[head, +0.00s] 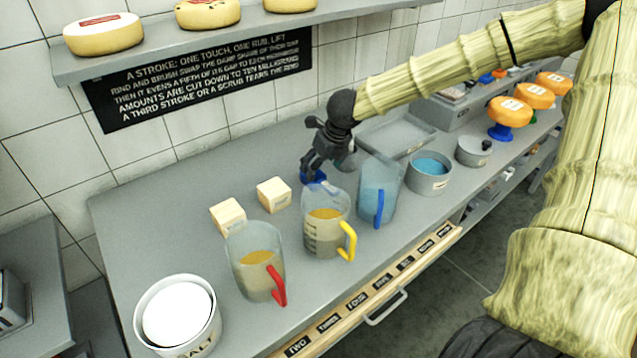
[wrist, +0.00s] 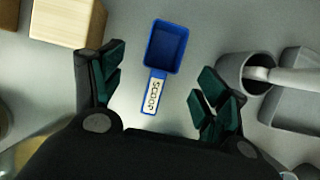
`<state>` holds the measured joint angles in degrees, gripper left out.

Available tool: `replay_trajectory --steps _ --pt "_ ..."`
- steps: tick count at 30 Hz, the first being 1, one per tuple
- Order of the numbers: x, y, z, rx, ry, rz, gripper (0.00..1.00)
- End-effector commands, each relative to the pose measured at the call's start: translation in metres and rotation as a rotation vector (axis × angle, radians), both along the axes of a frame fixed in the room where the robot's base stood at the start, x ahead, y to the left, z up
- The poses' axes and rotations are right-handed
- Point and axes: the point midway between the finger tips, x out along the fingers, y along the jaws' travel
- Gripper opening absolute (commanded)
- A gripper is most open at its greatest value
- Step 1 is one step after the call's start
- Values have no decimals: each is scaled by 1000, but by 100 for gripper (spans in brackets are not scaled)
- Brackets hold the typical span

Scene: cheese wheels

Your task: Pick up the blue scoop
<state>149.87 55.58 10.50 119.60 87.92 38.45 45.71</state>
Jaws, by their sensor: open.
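The blue scoop (wrist: 166,48) lies on the grey counter in the wrist view, its square bowl pointing away and its labelled handle (wrist: 153,93) pointing toward my gripper. My gripper (wrist: 156,90) is open, with a green-padded finger on each side of the handle and apart from it. The bowl lies beyond the fingertips. In the head view my gripper (head: 314,172) is low over the counter, and a bit of the blue scoop (head: 313,177) shows beneath it; the rest is hidden by the gripper and a jug.
A wooden block (wrist: 68,20) stands left of the scoop, and a grey cup (wrist: 243,72) right. Jugs with yellow (head: 348,240), red (head: 277,284) and blue handles (head: 379,207) stand in front. A salt tub (head: 178,335) is front left. A shelf (head: 230,33) runs above.

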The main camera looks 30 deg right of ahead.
Motion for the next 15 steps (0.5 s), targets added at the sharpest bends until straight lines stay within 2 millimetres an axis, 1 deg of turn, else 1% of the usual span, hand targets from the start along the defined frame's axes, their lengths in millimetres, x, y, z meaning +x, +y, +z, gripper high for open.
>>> replay_trajectory --steps 3,13,15 --pt "4 1 -10 -1 2 1 74" --pt "8 1 -22 0 1 2 74" --pt "8 1 -27 0 2 2 74"
